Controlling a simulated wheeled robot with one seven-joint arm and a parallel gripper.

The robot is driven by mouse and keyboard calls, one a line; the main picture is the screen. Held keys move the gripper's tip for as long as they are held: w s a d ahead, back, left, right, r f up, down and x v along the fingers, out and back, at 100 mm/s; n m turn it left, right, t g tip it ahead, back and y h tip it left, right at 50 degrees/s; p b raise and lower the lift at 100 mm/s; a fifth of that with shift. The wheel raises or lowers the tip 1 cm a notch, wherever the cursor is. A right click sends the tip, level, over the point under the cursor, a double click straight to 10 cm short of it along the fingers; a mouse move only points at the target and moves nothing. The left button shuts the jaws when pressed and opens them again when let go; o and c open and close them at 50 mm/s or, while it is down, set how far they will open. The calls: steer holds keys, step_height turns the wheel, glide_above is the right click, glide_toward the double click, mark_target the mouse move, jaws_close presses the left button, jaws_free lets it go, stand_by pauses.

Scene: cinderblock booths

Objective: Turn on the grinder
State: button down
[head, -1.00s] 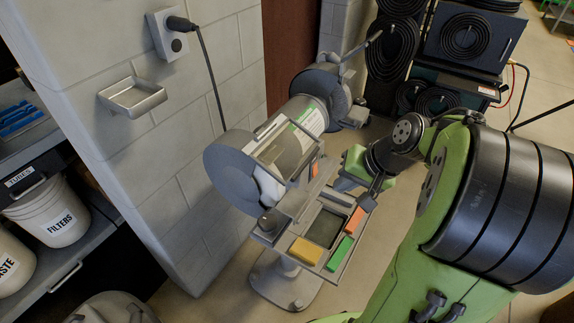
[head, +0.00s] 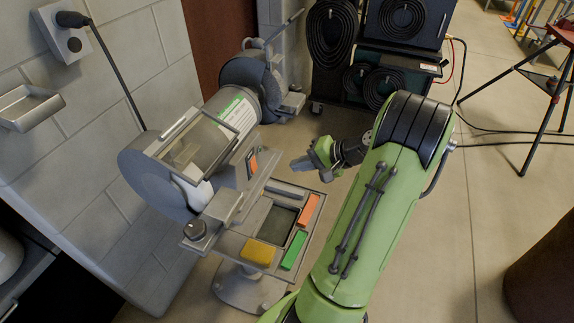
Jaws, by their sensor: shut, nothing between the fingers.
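The grinder (head: 236,106) is a grey bench grinder on a pedestal, with a wheel guard at each end and a clear eye shield over the near wheel. A small orange-red switch (head: 252,165) sits on its front face; I cannot tell its position. My gripper (head: 297,165) is shut and empty, to the right of the switch and apart from it, pointing left toward the grinder. It is above the far right part of the tool tray. My green arm reaches in from the lower right.
The grinder's tray (head: 228,238) holds a yellow block (head: 257,252), a green block (head: 294,250) and an orange block (head: 308,210). A cable runs from the wall outlet (head: 62,32) behind the grinder. A black cabinet (head: 385,60) stands behind. Floor to the right is clear up to a tripod stand (head: 556,85).

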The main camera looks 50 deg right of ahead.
mark_target(255, 165)
steer(key=shift+w+r+b+x, duration=0.2)
steer(key=shift+b+x, duration=0.35)
steer(key=shift+x, duration=1.35)
steer(key=shift+w+r+b+x, duration=0.1)
steer(key=shift+r+b+x, duration=0.3)
steer(key=shift+x, duration=1.45)
steer(key=shift+w+r+b+x, duration=0.15)
steer(key=shift+b+x, duration=0.55)
steer(key=shift+x, duration=1.2)
steer(key=shift+w+a+f, duration=0.1)
steer(key=shift+w+a, duration=0.05)
steer(key=shift+w, duration=0.05)
steer(key=shift+p, duration=0.3)
steer(key=shift+r+p, duration=0.75)
steer(key=shift+r, duration=0.15)
